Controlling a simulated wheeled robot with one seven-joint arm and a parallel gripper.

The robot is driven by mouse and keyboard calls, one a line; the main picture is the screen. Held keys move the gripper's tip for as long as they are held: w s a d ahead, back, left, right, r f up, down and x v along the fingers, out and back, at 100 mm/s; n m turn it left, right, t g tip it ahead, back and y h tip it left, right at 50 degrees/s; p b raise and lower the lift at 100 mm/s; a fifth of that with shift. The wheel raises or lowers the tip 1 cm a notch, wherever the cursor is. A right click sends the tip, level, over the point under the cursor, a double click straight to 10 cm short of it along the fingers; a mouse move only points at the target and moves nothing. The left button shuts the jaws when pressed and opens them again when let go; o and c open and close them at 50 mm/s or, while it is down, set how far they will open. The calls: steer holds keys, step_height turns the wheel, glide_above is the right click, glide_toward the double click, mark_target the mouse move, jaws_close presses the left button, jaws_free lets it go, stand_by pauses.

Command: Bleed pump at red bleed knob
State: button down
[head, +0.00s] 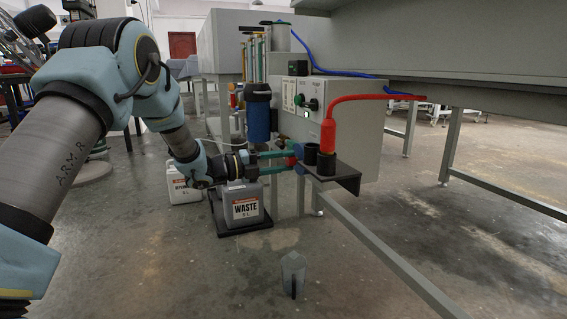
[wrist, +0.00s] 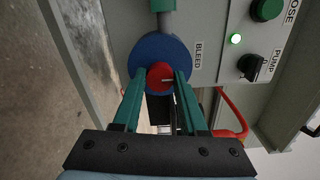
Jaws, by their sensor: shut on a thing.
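The red bleed knob (wrist: 160,77) sits on a round blue disc (wrist: 153,48), beside the label BLEED (wrist: 197,56), in the wrist view. My gripper (wrist: 157,82) is shut on the red knob, with one green finger at each side of it. A short white mark shows on the knob's face.
A PUMP switch (wrist: 250,66), a lit green lamp (wrist: 235,39) and a green button (wrist: 266,9) are near the knob. A WASTE canister (head: 240,212) stands below my gripper. A black bracket (head: 343,177) holds a red hose fitting (head: 327,136) close by on the right.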

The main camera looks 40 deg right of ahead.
steer(key=shift+c, duration=2.2)
jaws_free()
steer(key=p+v, duration=0.4)
steer(key=v, duration=0.7)
